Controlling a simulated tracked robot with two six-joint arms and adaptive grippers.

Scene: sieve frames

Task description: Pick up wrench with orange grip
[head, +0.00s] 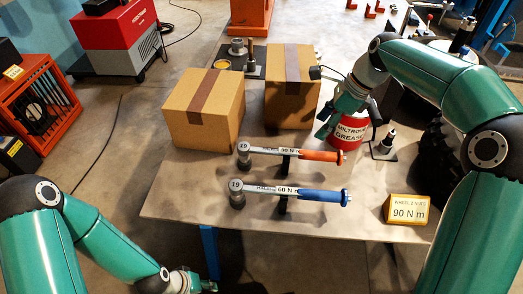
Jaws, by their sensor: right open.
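The wrench with orange grip (312,154) lies left to right across the table, its round head marked 19 at the left and its label reading 90 N m. A similar wrench with a blue grip (315,195), labelled 60 N m, lies parallel in front of it. Dark supports show under both. My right gripper (325,131) is open and empty, pointing down just behind and above the orange grip, in front of the red grease tub. My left gripper (203,286) is at the bottom edge, below the table's front edge; its fingers are too small and cut off to read.
A red grease tub (353,131) stands behind the orange grip. Two cardboard boxes (203,135) (290,105) stand at the back left. A yellow sign (407,211) reading 90 N m sits at the front right. The table (175,205) is bare at its front left.

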